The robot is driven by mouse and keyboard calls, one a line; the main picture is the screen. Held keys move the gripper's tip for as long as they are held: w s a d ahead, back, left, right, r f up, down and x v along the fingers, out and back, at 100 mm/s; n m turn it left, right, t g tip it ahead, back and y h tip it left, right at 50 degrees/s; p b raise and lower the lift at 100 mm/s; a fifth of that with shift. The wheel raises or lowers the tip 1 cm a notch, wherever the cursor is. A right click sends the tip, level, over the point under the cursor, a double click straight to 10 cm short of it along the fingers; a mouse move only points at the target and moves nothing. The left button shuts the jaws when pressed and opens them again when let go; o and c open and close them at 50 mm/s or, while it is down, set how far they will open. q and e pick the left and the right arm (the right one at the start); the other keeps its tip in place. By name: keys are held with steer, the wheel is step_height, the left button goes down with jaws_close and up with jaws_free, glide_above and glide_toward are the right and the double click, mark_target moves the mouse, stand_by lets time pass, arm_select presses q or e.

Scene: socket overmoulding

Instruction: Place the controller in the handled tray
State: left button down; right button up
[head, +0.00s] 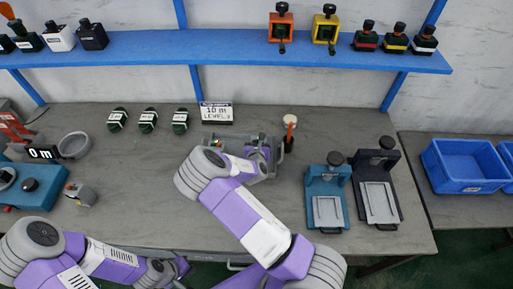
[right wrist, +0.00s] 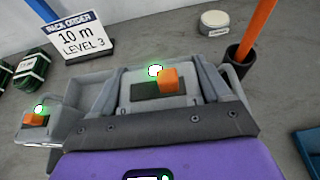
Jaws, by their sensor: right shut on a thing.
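My right gripper (head: 263,157) is over the grey handled tray (head: 270,176) at the middle of the bench. It is shut on a grey controller (right wrist: 187,98) with a dark panel, an orange block and a glowing green lamp. In the right wrist view the controller sits between grey tray walls (right wrist: 237,92); whether it touches the floor is hidden. A second grey unit with an orange block and green lamp (right wrist: 36,122) is at the tray's left. My left gripper (head: 166,270) is low at the front edge, and its fingers are unclear.
An order sign reading 10 m, level 3 (head: 217,113) stands behind the tray. Green coils (head: 149,121) lie left of it. A dark cup with an orange rod (head: 288,143) is close right. Blue (head: 325,183) and black (head: 387,172) presses stand farther right.

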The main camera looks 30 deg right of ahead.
steer(key=shift+f, duration=1.85)
steer(key=shift+b, duration=0.3)
steer(key=shift+f, duration=0.2)
steer(key=o, duration=1.1)
